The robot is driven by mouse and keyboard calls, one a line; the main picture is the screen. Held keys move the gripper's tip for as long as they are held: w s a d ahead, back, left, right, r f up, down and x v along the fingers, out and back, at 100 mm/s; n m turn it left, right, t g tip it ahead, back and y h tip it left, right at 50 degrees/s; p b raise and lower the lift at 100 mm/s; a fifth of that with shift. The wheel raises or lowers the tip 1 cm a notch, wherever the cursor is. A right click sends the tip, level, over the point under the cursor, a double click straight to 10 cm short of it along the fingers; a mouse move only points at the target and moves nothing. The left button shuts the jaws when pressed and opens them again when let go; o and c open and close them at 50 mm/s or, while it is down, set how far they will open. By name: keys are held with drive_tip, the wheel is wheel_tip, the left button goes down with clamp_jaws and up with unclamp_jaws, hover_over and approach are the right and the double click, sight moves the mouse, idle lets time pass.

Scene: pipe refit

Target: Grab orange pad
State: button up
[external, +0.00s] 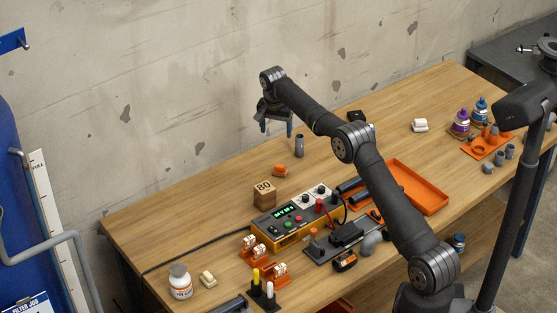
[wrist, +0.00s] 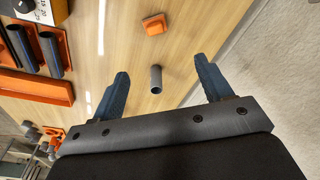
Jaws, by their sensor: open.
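The orange pad (external: 280,170) sits on the wooden table, left of the middle and near the wall side. It also shows near the top of the wrist view as a small orange block (wrist: 155,27). My gripper (external: 276,129) is open and empty, raised above the table, up and slightly left of the pad in the external view. In the wrist view my gripper (wrist: 161,67) has its two blue fingers wide apart. The pad lies beyond the fingertips, not between them.
A short grey pipe (external: 299,146) stands right of the pad, close to my gripper; the wrist view shows this pipe (wrist: 156,80) too. A wooden block marked 80 (external: 264,194) and a control box (external: 297,218) are nearby. An orange tray (external: 418,187) lies right.

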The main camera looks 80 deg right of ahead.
hover_over(280, 165)
drive_tip(key=f, duration=1.1)
drive_tip(key=shift+w+a+f, duration=0.1)
drive_tip(key=shift+w+f, duration=0.2)
drive_tip(key=shift+w, duration=0.1)
drive_tip(key=shift+s+f, duration=0.2)
drive_tip(key=shift+f, duration=1.15)
drive_tip(key=shift+s+f, duration=0.2)
drive_tip(key=shift+f, duration=1.1)
drive_tip(key=c, duration=1.1)
